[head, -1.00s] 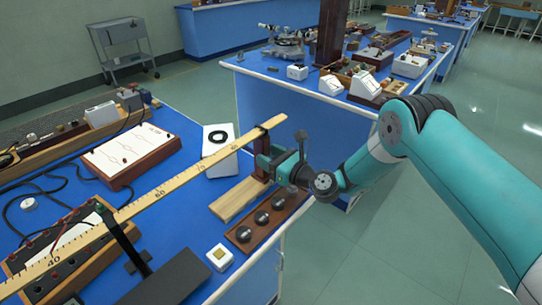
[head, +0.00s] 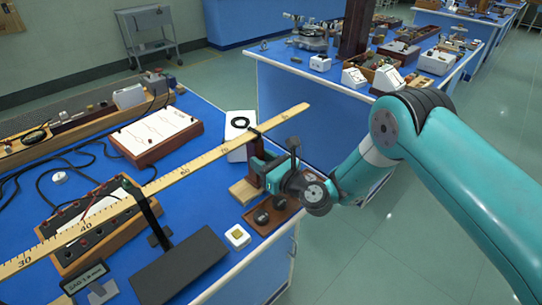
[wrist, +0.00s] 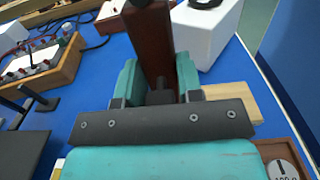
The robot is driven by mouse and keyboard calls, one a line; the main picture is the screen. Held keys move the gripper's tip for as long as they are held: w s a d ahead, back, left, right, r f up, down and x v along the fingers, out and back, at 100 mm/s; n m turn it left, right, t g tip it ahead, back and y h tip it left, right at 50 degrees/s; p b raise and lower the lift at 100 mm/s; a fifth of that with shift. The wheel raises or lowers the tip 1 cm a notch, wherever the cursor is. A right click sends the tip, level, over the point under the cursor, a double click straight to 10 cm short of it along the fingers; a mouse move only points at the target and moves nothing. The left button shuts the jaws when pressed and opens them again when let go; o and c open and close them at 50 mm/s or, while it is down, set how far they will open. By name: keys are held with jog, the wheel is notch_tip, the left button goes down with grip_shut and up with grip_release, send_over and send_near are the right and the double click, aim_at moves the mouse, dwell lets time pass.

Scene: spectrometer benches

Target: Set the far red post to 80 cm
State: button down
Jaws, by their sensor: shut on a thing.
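The far red post (head: 257,172) is a reddish-brown upright under the far part of the long yellow rule (head: 170,178), with a dark clip at the rule. The rule extends past the clip; the marks beside it are too small to read surely. My gripper (head: 268,172) is shut on the post below the rule. In the wrist view, the post (wrist: 152,35) stands between my teal fingers (wrist: 158,85). A pale wooden foot (head: 242,192) lies at the post's base. A dark near post (head: 148,212) stands further left along the rule.
A white box (head: 238,128) with a black ring stands behind the post. A brown weight tray (head: 262,222) lies close under my gripper. A black plate (head: 180,268), a small display (head: 85,278) and a terminal board (head: 100,235) crowd the front left. Open floor lies right of the bench.

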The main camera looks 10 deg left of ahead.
jog(key=shift+w+d, duration=0.2)
jog(key=shift+d, duration=0.1)
jog(key=c, duration=1.1)
grip_release()
jog(key=shift+o, duration=0.9)
jog(key=shift+s+d+r, duration=0.1)
jog(key=shift+d, duration=0.1)
jog(key=shift+a, duration=0.15)
